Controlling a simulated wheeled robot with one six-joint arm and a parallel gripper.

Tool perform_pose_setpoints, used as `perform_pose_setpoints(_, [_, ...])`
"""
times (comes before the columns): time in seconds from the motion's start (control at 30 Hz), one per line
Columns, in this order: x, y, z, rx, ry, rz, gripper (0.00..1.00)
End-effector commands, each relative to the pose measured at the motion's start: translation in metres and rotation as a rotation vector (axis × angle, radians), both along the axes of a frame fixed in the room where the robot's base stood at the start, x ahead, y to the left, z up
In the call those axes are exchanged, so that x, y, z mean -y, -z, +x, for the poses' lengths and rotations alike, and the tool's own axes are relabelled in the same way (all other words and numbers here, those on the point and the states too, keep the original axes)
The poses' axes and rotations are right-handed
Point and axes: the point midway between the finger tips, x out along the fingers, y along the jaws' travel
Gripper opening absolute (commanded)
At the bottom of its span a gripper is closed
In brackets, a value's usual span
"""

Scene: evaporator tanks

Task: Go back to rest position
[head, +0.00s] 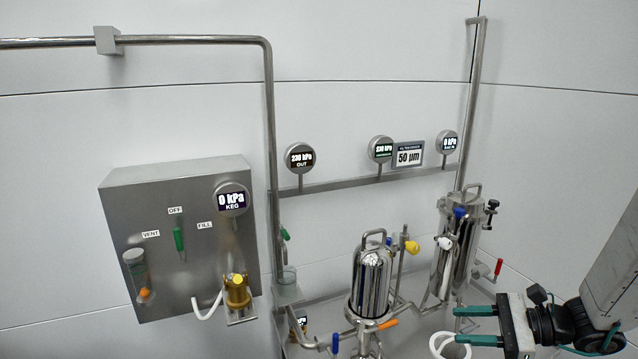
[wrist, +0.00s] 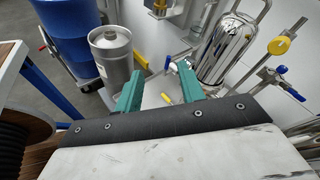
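My gripper (head: 457,326) is at the lower right of the head view, held out level with its two green fingers pointing left. The fingers are spread apart with nothing between them. In the wrist view the green fingers (wrist: 160,98) also stand apart and empty. The fingers are near the right-hand filter housing (head: 459,250) in the head view, and I see no contact.
A steel control box (head: 150,270) with a green lever (head: 179,240) is on the wall at left. A middle filter housing (head: 372,285) stands among pipes and coloured valve handles. The wrist view shows a steel keg (wrist: 113,62), a blue drum (wrist: 70,40) and a cable spool (wrist: 22,135).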

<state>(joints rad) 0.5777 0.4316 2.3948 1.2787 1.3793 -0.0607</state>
Motion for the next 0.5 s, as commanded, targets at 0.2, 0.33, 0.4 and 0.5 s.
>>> perform_pose_setpoints(0.2, [-0.038, -0.039, -0.077, 0.085, -0.455, -0.306, 0.39])
perform_pose_setpoints(0.33, [-0.041, -0.056, -0.117, 0.145, -0.688, -0.507, 0.39])
perform_pose_setpoints(0.4, [-0.038, -0.064, -0.135, 0.184, -0.800, -0.621, 0.39])
perform_pose_setpoints(0.5, [-0.031, -0.077, -0.157, 0.242, -0.941, -0.783, 0.39])
